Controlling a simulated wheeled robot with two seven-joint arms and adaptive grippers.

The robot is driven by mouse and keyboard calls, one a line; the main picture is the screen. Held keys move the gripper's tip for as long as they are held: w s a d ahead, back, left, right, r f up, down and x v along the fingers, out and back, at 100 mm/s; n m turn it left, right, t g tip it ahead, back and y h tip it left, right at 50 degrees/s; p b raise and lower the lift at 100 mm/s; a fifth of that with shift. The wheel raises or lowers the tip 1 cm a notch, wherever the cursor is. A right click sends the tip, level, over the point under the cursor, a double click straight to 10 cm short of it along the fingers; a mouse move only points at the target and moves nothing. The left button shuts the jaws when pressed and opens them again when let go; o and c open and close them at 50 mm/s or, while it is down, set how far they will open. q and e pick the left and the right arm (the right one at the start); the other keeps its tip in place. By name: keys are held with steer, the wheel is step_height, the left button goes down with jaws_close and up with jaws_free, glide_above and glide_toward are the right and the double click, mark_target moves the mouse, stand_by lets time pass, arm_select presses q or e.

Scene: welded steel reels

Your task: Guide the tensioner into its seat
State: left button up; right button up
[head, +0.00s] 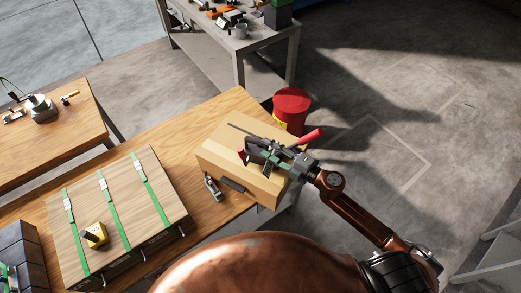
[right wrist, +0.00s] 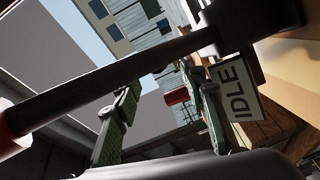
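A dark tool with a red handle (head: 310,136), which looks like the tensioner, is at the top of the pale wooden block (head: 222,158). A thin rod sticks out to its upper left. My right gripper (head: 268,157) is at this tool, over the block, and covers part of it. In the right wrist view a dark bar (right wrist: 120,82) with a red end crosses close to the camera, beside a tag reading IDLE (right wrist: 236,88). The green fingers (right wrist: 165,118) stand apart, with background showing between them. The seat cannot be made out. My left gripper is not in view.
A strapped wooden case (head: 120,205) with green straps bears a yellow tool (head: 95,235). A grey hand tool (head: 212,187) lies beside the block on the wooden table (head: 185,135). A red bin (head: 292,108) stands behind. Open floor lies to the right.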

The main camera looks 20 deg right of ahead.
mark_target(256, 139)
steer(key=shift+x, duration=0.75)
steer(key=x, duration=0.4)
steer(key=shift+w+p, duration=0.25)
steer(key=shift+p, duration=0.15)
steer(key=shift+w+f, duration=0.1)
steer(key=shift+w, duration=0.05)
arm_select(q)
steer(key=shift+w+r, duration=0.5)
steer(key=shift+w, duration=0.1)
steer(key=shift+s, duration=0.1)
arm_select(e)
steer(key=shift+c, duration=0.6)
steer(key=c, duration=0.3)
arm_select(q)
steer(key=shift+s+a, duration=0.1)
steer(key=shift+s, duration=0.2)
arm_select(e)
jaws_close()
steer(key=shift+r, duration=0.3)
